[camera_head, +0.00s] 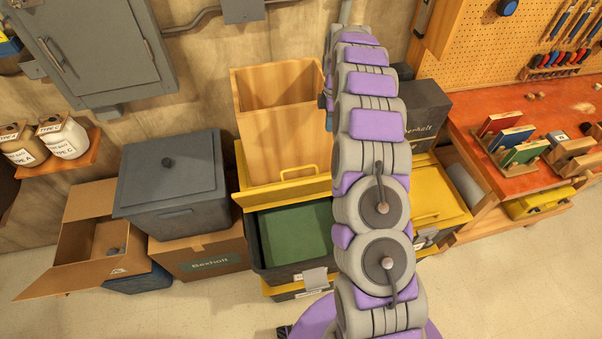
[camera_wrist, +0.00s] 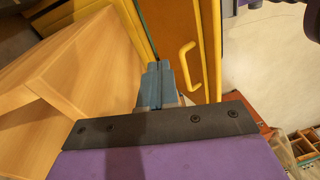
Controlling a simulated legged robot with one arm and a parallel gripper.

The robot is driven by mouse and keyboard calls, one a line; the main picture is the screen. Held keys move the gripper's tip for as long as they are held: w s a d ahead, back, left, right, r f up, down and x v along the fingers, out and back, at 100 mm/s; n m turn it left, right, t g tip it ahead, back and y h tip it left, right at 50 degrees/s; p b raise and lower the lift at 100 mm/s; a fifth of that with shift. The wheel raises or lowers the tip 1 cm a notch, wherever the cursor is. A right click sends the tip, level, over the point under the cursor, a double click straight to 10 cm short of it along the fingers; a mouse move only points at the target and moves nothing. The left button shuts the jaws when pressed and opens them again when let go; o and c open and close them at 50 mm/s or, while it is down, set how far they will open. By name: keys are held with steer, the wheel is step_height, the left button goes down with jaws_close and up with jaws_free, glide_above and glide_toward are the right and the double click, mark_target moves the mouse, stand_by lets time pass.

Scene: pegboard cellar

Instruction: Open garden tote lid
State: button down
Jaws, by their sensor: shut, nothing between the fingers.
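The tote's label is too small to read. In the wrist view, the handle (camera_wrist: 184,66) shows on an orange-yellow panel. My gripper (camera_wrist: 160,68) is shut and empty, just left of the handle and apart from it in the picture. In the head view my arm hides most of the gripper and the tote's right side.
A wooden box (camera_head: 283,135) stands close behind the lid and fills the wrist view's left. A grey lidded bin (camera_head: 168,185) sits on a carton (camera_head: 205,260) at left. A yellow-lidded tote (camera_head: 445,195) and a workbench (camera_head: 480,115) are at right. Front floor is clear.

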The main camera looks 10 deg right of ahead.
mark_target(298, 182)
steer(key=s+f+t+b, duration=0.1)
steer(key=s+b, duration=0.1)
steer(key=s, duration=0.1)
steer(key=s+a+f+t+y+b, duration=0.1)
steer(key=s+f+t+b, duration=0.1)
steer(key=s, duration=0.1)
steer(key=s+a+f+t+y+b, duration=0.1)
steer(key=s+t+b, duration=0.1)
steer(key=s+b, duration=0.1)
steer(key=shift+s+f, duration=0.15)
steer(key=shift+s, duration=0.1)
steer(key=shift+t+y, duration=0.7)
steer(key=shift+t, duration=0.1)
steer(key=s+a, duration=0.1)
steer(key=a, duration=0.1)
steer(key=a+b, duration=0.1)
steer(key=a, duration=0.1)
steer(key=s+a, duration=0.1)
steer(key=shift+s+a+r+b, duration=0.3)
steer(key=shift+a+b, duration=0.1)
steer(key=x, duration=0.9)
steer(key=shift+w+a+f+b, duration=0.1)
steer(key=shift+w+f+b, duration=0.1)
steer(key=shift+f+b, duration=0.2)
steer(key=shift+w+r, duration=0.1)
